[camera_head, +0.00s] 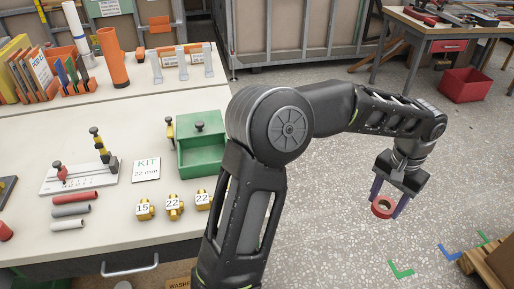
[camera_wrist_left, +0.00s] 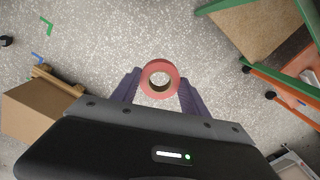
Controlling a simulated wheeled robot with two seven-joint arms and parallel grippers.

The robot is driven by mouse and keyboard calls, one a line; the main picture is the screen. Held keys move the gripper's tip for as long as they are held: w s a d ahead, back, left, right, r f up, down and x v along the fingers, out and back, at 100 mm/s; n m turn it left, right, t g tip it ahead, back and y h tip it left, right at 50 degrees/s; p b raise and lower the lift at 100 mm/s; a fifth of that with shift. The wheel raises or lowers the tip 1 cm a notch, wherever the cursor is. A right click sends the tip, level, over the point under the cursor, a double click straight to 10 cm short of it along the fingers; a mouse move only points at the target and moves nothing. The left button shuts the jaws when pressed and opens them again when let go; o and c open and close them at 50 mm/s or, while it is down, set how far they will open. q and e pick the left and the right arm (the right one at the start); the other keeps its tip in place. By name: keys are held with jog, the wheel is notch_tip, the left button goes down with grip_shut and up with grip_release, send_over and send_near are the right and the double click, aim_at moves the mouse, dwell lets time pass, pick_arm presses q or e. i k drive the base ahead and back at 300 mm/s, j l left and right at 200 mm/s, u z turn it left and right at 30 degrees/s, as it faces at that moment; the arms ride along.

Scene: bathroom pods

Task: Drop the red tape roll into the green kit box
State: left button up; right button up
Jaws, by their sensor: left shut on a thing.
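The red tape roll (camera_head: 378,211) is a small ring held between the purple fingers of my left gripper (camera_head: 387,204), out over the speckled floor at the right of the head view. In the left wrist view the roll (camera_wrist_left: 146,80) sits between the fingertips of the left gripper (camera_wrist_left: 159,88), its open centre facing the camera. The green kit box (camera_head: 201,170) stands on the pale workbench, well to the left of the gripper. My left arm's elbow covers its right edge. My right gripper is not in view.
A white KIT 22 mm card (camera_head: 146,169) lies left of the box. Several brass fittings (camera_head: 174,207) stand in front. Grey and red tubes (camera_head: 72,211) lie further left. A red bin (camera_head: 466,85) sits on the floor by another bench. Floor around the gripper is clear.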

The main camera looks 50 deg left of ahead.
aim_at(200, 159)
jog(key=i+j+u, duration=0.1)
jog(key=u, duration=0.3)
jog(key=i+u, duration=0.55)
jog(key=u, duration=0.25)
jog(key=i+l+u, duration=0.1)
jog(key=u, duration=0.3)
jog(key=i, duration=0.1)
